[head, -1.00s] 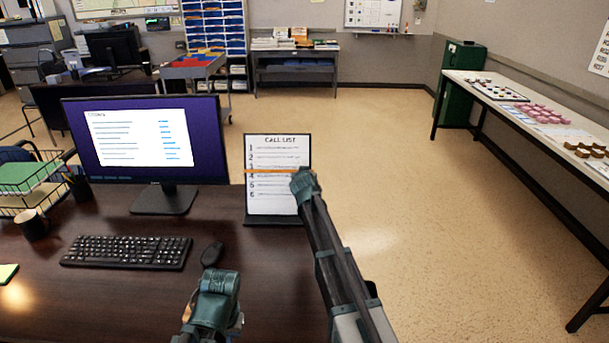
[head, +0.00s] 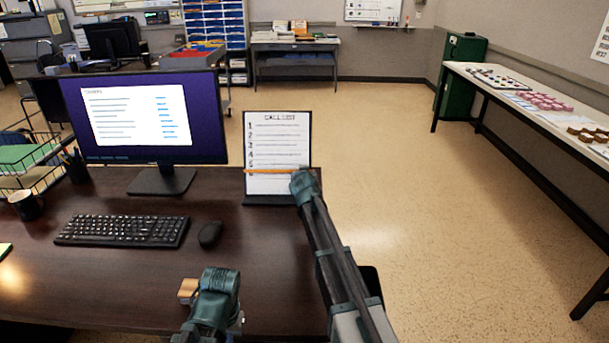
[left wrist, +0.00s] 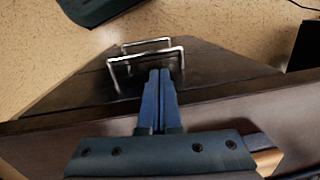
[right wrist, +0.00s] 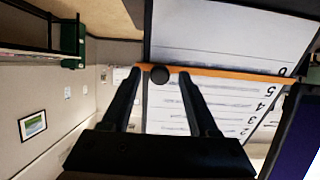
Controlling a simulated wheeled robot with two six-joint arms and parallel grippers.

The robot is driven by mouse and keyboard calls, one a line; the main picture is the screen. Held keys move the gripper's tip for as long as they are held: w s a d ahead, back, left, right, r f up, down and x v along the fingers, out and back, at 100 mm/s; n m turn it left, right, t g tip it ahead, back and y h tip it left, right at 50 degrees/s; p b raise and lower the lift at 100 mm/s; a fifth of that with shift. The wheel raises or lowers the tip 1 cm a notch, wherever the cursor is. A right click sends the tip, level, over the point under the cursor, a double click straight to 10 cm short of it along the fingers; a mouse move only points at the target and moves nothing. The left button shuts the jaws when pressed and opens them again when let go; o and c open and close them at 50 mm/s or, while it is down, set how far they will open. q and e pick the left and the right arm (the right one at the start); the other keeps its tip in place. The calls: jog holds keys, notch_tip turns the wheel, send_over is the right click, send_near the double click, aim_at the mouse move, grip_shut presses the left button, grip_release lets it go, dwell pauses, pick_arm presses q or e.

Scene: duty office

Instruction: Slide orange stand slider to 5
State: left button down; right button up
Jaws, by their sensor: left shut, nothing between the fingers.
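The call list stand (head: 278,200) stands upright on the desk with a white sheet numbered 1 to 6. Its orange slider (head: 262,171) crosses the sheet just below the 5 in the head view. In the right wrist view the orange bar (right wrist: 230,74) runs between the 5 and 6 rows, close to the 5. A round black knob (right wrist: 160,74) sits on the bar. My right gripper (right wrist: 159,84) is open, one finger on each side of the knob, with visible gaps. My left gripper (left wrist: 160,74) is shut and empty near a metal handle (left wrist: 146,55).
A monitor (head: 150,120), keyboard (head: 122,230), mouse (head: 210,234) and mug (head: 26,205) are on the dark desk (head: 130,275), left of the stand. The floor (head: 400,180) right of the stand is clear. A long side table (head: 480,82) runs along the right wall.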

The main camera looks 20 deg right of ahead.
jog(key=p+v, duration=0.5)
jog(key=v, duration=0.8)
jog(key=shift+s+r, duration=0.2)
jog(key=shift+s, duration=0.2)
jog(key=s+a+f+n+g+y+p, duration=0.1)
jog(key=s+a+n+g+p, duration=0.2)
jog(key=s, duration=1.4)
jog(key=s+a+f+n+g+y+p, duration=0.1)
jog(key=s+a+n+g+p, duration=0.3)
jog(key=s, duration=1.3)
jog(key=a+f+g+p, duration=0.1)
jog(key=a+g+p, duration=0.2)
jog(key=a+g, duration=0.3)
jog(key=shift+s+a+y+p, duration=0.3)
jog(key=shift+a, duration=1.4)
